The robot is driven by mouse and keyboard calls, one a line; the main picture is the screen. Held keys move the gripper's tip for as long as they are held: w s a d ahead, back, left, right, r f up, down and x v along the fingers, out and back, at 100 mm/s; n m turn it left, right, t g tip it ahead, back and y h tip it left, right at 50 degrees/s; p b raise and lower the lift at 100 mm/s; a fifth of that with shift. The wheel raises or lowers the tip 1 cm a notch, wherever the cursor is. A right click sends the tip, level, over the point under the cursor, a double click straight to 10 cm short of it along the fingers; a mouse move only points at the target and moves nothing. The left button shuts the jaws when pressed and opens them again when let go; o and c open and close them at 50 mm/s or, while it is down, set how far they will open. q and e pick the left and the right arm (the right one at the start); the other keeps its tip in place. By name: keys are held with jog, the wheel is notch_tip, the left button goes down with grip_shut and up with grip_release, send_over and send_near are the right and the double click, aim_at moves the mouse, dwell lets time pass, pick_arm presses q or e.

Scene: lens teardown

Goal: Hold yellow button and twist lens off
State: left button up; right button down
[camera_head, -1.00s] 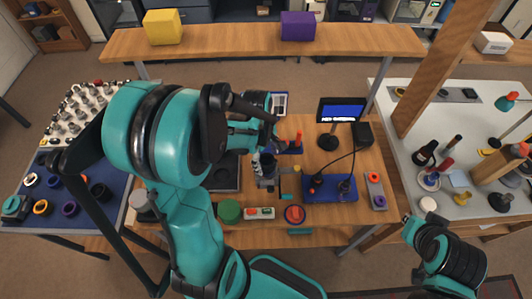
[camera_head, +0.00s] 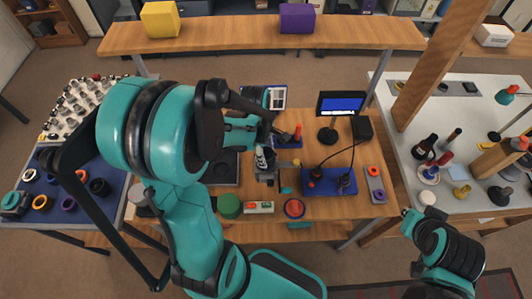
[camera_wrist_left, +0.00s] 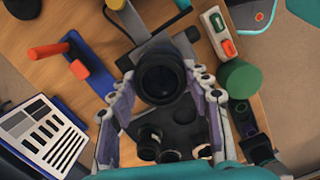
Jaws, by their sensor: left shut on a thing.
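In the left wrist view, a dark round lens (camera_wrist_left: 160,78) stands between the fingers of my left gripper (camera_wrist_left: 163,88). The fingers are shut on its sides, and the lens faces the camera. In the head view my left gripper (camera_head: 262,154) is over the middle of the wooden bench, at a dark stand (camera_head: 267,174). My forearm and hand hide much of the lens there.
A green cylinder (camera_head: 229,206), a button box (camera_head: 259,207) and a red round part (camera_head: 294,208) lie near the bench's front edge. Right of the stand are a blue tray (camera_head: 330,188) and a small monitor (camera_head: 341,104). A printed sheet (camera_wrist_left: 42,135) lies left in the wrist view.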

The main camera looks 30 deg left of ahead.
aim_at(266, 153)
pick_arm(q)
jog(key=shift+n, duration=0.5)
jog(key=shift+r+p, duration=0.75)
jog(key=shift+r, duration=0.35)
jog(key=shift+r+p, duration=1.95)
jog(key=shift+r, duration=0.5)
jog(key=shift+f, duration=0.1)
